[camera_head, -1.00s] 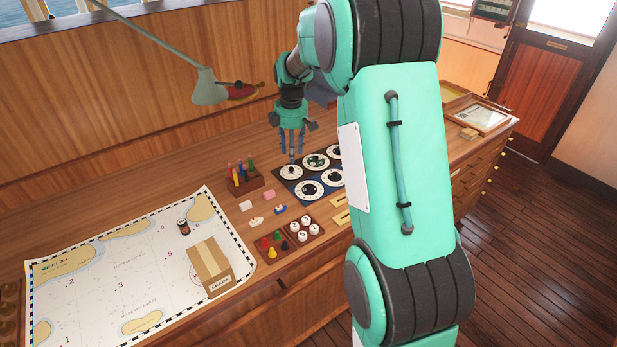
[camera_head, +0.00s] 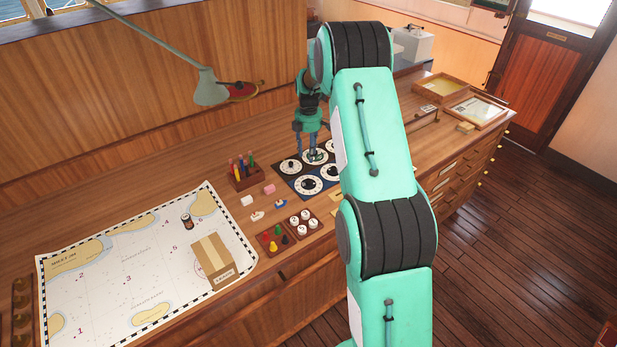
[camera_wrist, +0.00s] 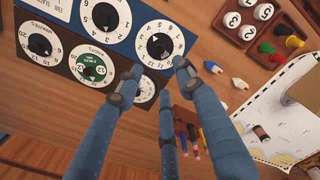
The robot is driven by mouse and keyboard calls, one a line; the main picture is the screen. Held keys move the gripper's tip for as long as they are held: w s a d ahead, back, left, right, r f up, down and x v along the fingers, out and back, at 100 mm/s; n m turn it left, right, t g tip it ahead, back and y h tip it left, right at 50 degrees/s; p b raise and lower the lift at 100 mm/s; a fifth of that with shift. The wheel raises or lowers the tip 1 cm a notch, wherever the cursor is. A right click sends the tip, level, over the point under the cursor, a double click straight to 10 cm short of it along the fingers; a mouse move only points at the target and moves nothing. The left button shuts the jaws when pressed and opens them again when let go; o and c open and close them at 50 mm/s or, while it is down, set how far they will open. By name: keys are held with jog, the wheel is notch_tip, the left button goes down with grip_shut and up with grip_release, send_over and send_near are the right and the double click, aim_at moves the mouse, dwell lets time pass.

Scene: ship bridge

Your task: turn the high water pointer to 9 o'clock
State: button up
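A panel of dials (camera_head: 289,180) lies on the wooden desk. White dials with dark centres stand in two rows. One in the far row has a green centre; it shows in the wrist view as the green dial (camera_wrist: 90,68). The small labels are too unclear to tell which dial is high water. My gripper (camera_head: 315,156) points down at the far row, over the green dial in the head view. In the wrist view, its blue fingers (camera_wrist: 158,78) are spread apart and empty. They partly hide the leftmost far-row dial (camera_wrist: 146,90). Contact cannot be told.
A pen rack (camera_head: 245,180) stands left of the panel. Trays of game pieces (camera_head: 273,240) and numbered discs (camera_head: 304,223) lie in front. A chart (camera_head: 110,280) with a box (camera_head: 213,258) covers the left desk. A lamp (camera_head: 208,88) hangs at the back left.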

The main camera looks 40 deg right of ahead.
aim_at(309, 180)
notch_tip(309, 180, down, 14)
jog(key=shift+r+p, duration=0.1)
jog(key=shift+p, duration=0.3)
dwell(0.5)
jog(key=shift+c, duration=0.5)
grip_shut()
